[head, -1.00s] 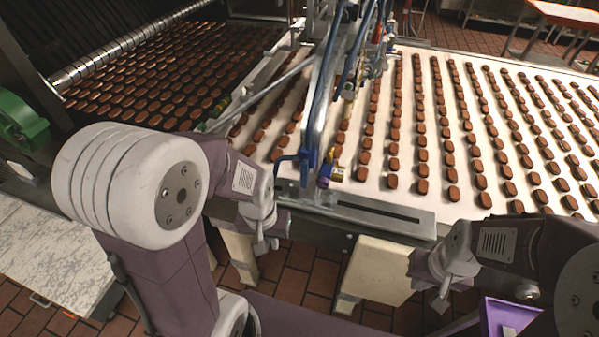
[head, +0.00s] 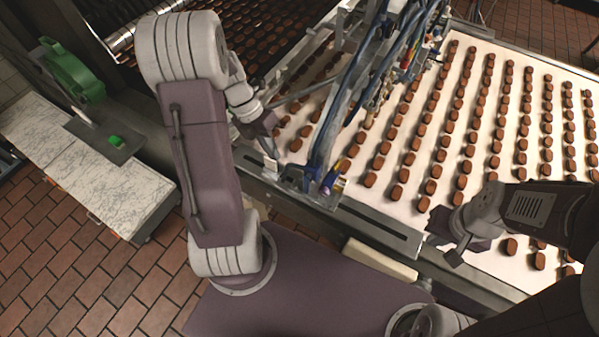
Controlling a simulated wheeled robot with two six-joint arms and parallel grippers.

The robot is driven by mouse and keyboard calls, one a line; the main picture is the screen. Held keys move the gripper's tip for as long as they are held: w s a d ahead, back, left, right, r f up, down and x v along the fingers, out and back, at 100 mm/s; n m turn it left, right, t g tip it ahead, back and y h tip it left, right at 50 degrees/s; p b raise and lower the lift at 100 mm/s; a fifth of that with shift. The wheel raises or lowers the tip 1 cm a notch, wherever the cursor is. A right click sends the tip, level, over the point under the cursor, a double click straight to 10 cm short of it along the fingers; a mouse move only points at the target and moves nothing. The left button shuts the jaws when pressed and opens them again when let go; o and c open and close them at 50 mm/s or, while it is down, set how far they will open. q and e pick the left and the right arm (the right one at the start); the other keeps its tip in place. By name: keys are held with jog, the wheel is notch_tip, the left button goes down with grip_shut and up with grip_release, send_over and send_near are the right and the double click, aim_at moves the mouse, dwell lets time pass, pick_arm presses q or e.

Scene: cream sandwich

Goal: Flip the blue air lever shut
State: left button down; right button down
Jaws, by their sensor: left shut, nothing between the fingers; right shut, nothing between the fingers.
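Blue parts that look like the air lever (head: 329,181) sit at the foot of the slanted machine frame, by the near belt edge. They are small, and I cannot tell the lever's exact position. My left gripper (head: 271,163) is shut and empty at the near edge of the conveyor, left of the blue parts and apart from them. My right gripper (head: 448,246) is shut and empty near the front belt edge, well right of the blue parts.
The white conveyor belt (head: 478,130) carries rows of brown biscuits. A metal rail (head: 372,226) runs along its near edge. The slanted frame with hoses (head: 362,90) rises over the belt. A marble-topped table (head: 100,180) and green machine part (head: 75,70) stand left.

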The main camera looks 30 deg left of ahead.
aim_at(307, 184)
pick_arm(q)
jog(key=shift+s, duration=0.15)
jog(key=d+f+p, duration=0.1)
jog(key=d+f, duration=0.6)
jog(key=f, duration=0.2)
jog(key=shift+s+d+f+p, duration=0.15)
jog(key=shift+s+d+p, duration=0.15)
jog(key=shift+d+p, duration=0.1)
jog(key=shift+a, duration=0.15)
